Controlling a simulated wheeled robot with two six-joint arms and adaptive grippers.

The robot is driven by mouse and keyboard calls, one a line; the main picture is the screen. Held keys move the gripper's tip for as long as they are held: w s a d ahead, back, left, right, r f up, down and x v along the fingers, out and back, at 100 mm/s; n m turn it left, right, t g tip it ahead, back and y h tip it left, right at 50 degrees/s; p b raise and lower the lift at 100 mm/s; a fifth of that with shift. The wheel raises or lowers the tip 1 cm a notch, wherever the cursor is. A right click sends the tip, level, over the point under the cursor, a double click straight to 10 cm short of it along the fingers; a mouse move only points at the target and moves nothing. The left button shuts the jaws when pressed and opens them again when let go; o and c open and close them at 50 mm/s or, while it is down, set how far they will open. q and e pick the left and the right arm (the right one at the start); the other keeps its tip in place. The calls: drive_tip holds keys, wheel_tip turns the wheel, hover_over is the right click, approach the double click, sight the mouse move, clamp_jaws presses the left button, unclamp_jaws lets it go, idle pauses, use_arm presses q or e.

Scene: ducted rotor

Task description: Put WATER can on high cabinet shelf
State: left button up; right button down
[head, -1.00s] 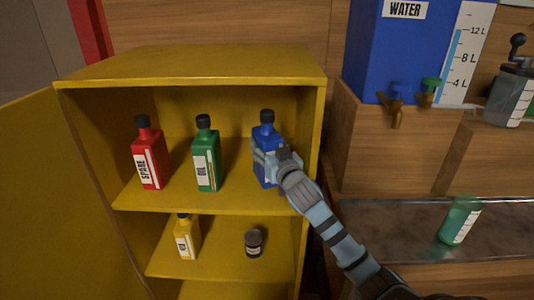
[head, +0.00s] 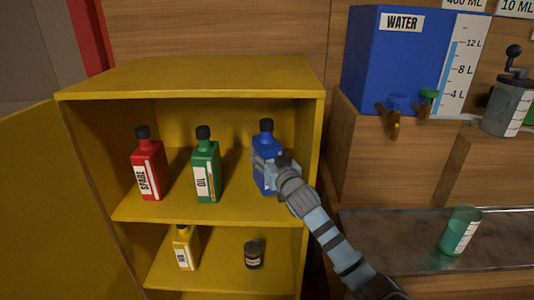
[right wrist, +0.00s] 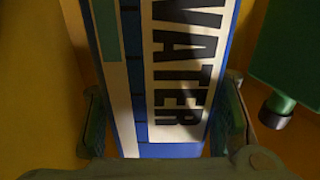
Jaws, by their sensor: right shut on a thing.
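The blue WATER can (head: 266,138) with a black cap stands upright at the right end of the upper shelf (head: 160,212) of the yellow cabinet. My right gripper (head: 268,172) is shut on its body, reaching in from the lower right. In the right wrist view the can's WATER label (right wrist: 180,75) fills the middle, with a finger on each side. The can's base is at the shelf; the gripper partly hides it, so I cannot tell whether it touches. My left gripper is not in view.
A green OIL can (head: 207,165) and a red SPARE can (head: 148,165) stand left on the same shelf. A yellow bottle (head: 185,248) and a dark jar (head: 254,255) are on the shelf below. The open cabinet door (head: 60,210) is at left. A green beaker (head: 461,232) stands right.

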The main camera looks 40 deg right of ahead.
drive_tip(key=shift+f+b, duration=0.4)
drive_tip(key=shift+f, duration=0.15)
idle(0.4)
drive_tip(key=c, duration=0.6)
unclamp_jaws()
drive_tip(key=shift+r, duration=0.1)
drive_tip(key=o, duration=0.6)
